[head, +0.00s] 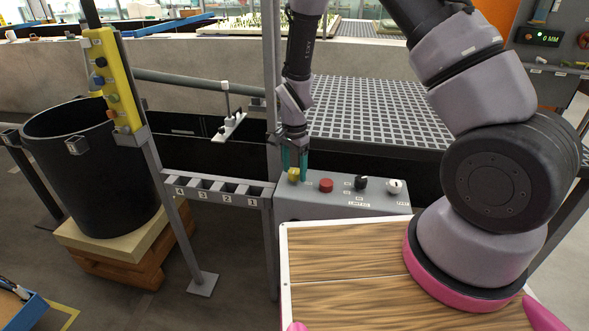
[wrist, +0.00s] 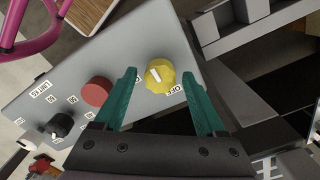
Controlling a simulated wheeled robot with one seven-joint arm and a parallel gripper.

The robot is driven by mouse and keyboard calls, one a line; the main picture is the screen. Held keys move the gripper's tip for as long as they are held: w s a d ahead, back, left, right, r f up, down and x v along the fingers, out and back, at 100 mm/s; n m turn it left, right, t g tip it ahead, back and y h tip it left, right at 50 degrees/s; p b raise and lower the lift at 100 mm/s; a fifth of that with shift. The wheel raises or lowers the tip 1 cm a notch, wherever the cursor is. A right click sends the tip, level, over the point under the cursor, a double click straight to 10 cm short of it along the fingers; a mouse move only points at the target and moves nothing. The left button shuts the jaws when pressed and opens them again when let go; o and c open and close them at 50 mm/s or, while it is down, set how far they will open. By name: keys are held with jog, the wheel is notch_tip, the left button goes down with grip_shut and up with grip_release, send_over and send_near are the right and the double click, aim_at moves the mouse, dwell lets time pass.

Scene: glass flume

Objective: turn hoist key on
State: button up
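A yellow round knob (head: 293,174) sits at the left end of a grey control box (head: 340,208). In the wrist view the yellow knob (wrist: 160,77) has a white line on its face and an "OFF" label beside it on the panel. My gripper (head: 293,158) points down over that end of the box. In the wrist view my gripper (wrist: 158,73) has its teal fingers apart, one on each side of the knob, with a visible gap to it. I cannot tell how deep the fingertips reach. No separate key is clearly visible.
On the box beside the knob are a red button (head: 326,185), a black knob (head: 361,183) and a white knob (head: 394,186). A yellow pendant (head: 117,85) hangs by a black bin (head: 85,175). A numbered slotted rack (head: 217,190) stands left of the box.

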grip_shut()
jog(key=shift+n, duration=0.4)
jog(key=n, duration=0.8)
jog(key=shift+w, duration=0.1)
jog(key=n, duration=0.5)
jog(key=shift+a+n, duration=0.1)
jog(key=shift+n, duration=1.9)
